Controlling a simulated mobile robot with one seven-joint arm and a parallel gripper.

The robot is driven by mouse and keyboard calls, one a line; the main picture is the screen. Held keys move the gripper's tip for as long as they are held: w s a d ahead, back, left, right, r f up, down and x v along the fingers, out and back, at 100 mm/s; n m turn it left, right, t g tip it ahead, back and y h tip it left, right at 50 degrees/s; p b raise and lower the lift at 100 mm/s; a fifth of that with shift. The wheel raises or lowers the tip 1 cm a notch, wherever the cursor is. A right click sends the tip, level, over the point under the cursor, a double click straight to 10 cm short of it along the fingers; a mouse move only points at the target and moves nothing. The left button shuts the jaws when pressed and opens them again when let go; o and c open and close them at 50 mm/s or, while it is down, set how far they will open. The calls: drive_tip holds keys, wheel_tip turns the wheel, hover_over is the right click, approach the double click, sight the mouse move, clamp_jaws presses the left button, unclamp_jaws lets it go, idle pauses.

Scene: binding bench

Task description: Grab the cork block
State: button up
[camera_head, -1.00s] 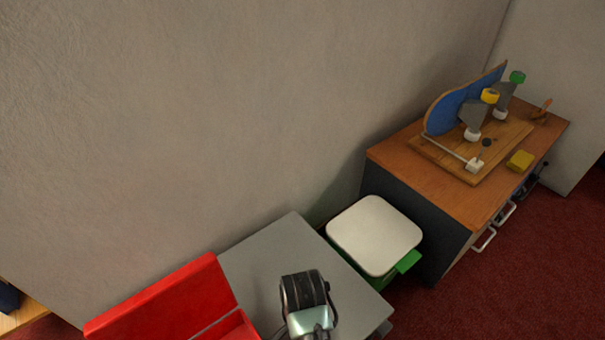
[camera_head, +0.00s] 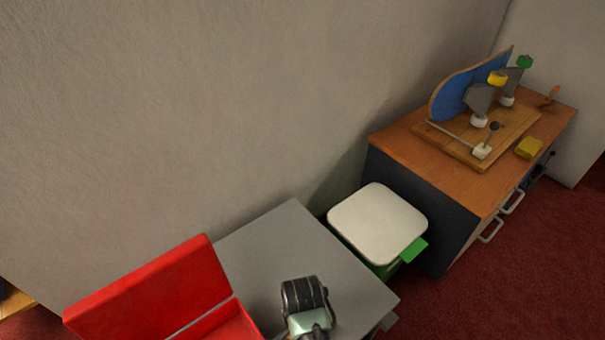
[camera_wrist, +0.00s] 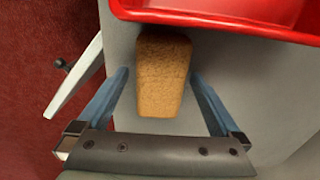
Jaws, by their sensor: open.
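The cork block (camera_wrist: 162,78) is a tan, speckled block on the grey tabletop (camera_wrist: 206,55) in the wrist view. Its upper end lies close to the red box (camera_wrist: 225,14). My gripper (camera_wrist: 160,76) is open, with one blue-grey finger to the left of the block and one to the right. A gap shows between the block and each finger, so I see no grip on it. I cannot make out the cork block in the head view.
In the head view the red box (camera_head: 150,290) stands open-lidded on the grey table (camera_head: 285,235). A white-lidded green bin (camera_head: 377,223) stands beside the table. A wooden-topped cabinet (camera_head: 400,145) bears a blue skateboard (camera_head: 450,97) and a yellow block (camera_head: 529,147). Red carpet covers the floor.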

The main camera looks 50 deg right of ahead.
drive_tip(key=c, duration=1.4)
